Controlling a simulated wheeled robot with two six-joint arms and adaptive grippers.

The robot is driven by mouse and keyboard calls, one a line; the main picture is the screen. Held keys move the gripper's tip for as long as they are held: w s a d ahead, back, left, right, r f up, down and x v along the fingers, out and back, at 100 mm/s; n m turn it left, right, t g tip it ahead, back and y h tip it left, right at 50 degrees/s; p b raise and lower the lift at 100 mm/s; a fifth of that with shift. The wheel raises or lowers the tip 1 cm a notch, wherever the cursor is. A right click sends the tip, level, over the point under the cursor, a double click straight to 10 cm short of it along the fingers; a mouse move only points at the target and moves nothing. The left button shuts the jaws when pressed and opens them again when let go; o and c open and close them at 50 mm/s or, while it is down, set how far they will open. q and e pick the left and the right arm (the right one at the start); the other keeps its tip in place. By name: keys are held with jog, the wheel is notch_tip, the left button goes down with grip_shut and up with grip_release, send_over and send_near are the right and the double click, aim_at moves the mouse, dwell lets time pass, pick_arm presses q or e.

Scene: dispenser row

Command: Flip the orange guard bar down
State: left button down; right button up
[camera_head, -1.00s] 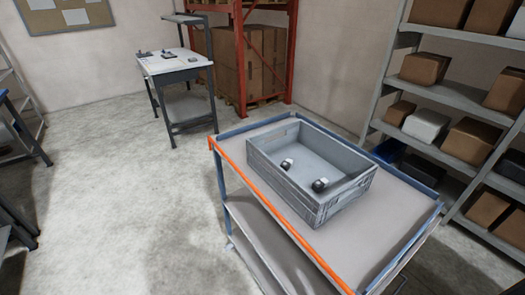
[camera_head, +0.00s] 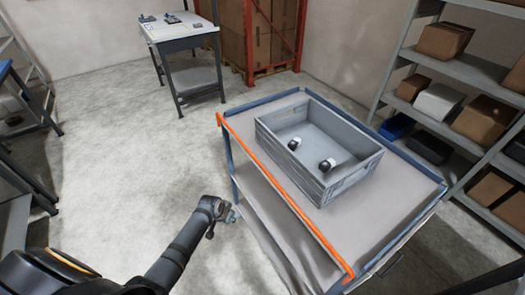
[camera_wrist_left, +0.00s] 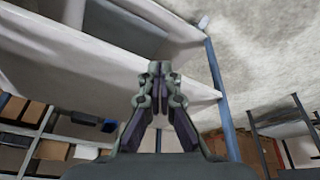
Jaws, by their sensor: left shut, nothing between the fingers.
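The orange guard bar (camera_head: 284,194) runs along the near left side of the cart (camera_head: 400,205), at about the height of its top deck. My left gripper (camera_head: 233,214) is left of the cart and apart from the bar, low beside the cart's side. In the left wrist view its fingers (camera_wrist_left: 159,69) are together and empty. The bar cannot be made out in the left wrist view, where pale cart panels and a blue post (camera_wrist_left: 219,92) show. My right gripper is not in view.
A grey crate (camera_head: 345,183) with two small black-and-white items (camera_head: 326,165) stands on the cart's deck. Shelves with boxes (camera_head: 438,103) stand at the right. A workbench (camera_head: 180,38) is at the back. The floor (camera_head: 130,150) left of the cart is clear.

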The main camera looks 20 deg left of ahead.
pick_arm(q)
jog(key=w+d+r+m+t+h+p, duration=0.15)
jog(key=w+r, duration=0.25)
jog(key=r, duration=0.6)
jog(key=w+d+r+m+p, duration=0.15)
jog(key=w+r, duration=0.25)
jog(key=r, duration=0.7)
jog(key=s+d+r+m+h, duration=0.1)
jog(key=d+r+m, duration=0.2)
jog(key=r, duration=1.3)
jog(key=shift+d+r+p, duration=0.25)
jog(key=shift+r+p, duration=0.05)
jog(key=shift+r, duration=0.05)
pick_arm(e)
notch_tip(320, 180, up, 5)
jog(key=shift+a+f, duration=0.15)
pick_arm(q)
jog(key=p+x, duration=0.2)
jog(key=x, duration=0.8)
jog(key=shift+s, duration=0.15)
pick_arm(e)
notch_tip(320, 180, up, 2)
pick_arm(q)
jog(key=shift+d, duration=0.1)
